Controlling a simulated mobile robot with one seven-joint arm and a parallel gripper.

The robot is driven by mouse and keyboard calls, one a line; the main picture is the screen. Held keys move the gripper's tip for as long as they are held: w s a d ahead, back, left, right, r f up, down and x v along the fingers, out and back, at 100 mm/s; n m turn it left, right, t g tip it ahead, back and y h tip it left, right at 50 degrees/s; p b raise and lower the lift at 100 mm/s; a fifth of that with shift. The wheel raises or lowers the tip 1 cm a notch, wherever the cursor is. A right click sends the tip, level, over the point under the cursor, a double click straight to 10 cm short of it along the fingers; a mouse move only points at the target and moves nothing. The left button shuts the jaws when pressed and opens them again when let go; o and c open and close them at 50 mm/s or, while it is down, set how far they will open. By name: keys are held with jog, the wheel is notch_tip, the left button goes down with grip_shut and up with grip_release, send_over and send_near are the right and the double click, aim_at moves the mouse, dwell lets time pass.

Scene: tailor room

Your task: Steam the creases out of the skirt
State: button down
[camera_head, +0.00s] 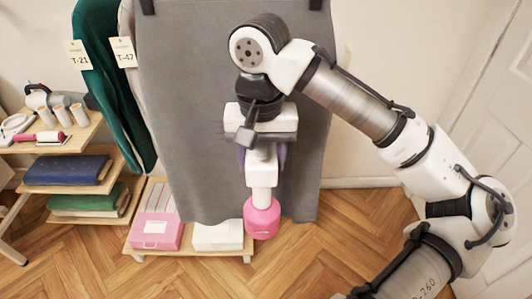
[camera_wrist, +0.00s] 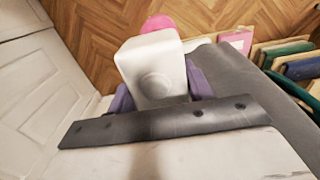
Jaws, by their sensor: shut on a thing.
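The grey skirt (camera_head: 190,110) hangs by dark clips at its top edge, with its lower hem over a low shelf. In the wrist view the skirt (camera_wrist: 255,80) runs along the right side. A white and pink steamer (camera_head: 262,195) is held in front of the skirt's right half, white body above and pink end pointing down. My gripper (camera_head: 261,156) is shut on the steamer, its purple fingers on either side of the body. In the wrist view my gripper (camera_wrist: 160,88) flanks the white body of the steamer (camera_wrist: 150,60). I cannot tell whether the steamer touches the cloth.
Green garments (camera_head: 100,60) with tags hang at left. A wooden shelf (camera_head: 95,130) holds spools, a pink-handled tool and folded blue and green cloth. A pink box (camera_head: 155,232) and a white box (camera_head: 218,236) sit under the skirt. A white door (camera_head: 500,130) stands at right.

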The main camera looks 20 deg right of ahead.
aim_at(278, 204)
jog(key=w+a+f+b, duration=0.1)
jog(key=w+a+f, duration=0.1)
jog(key=a+f, duration=0.4)
jog(key=shift+w+a+f+b, duration=0.35)
jog(key=shift+a+f, duration=0.05)
jog(key=shift+a, duration=0.7)
dwell(0.3)
dwell(1.7)
jog(key=shift+s+d+f+b, duration=0.45)
jog(key=shift+s+d+f, duration=0.35)
jog(key=shift+d, duration=1.1)
jog(key=shift+s+d+f+b, duration=0.45)
jog(key=shift+d+f, duration=0.55)
jog(key=shift+d, duration=0.95)
jog(key=shift+s+d+f+b, duration=0.45)
jog(key=shift+s+d+f, duration=0.35)
jog(key=shift+d, duration=1.1)
jog(key=shift+w+f, duration=0.1)
jog(key=shift+w, duration=0.1)
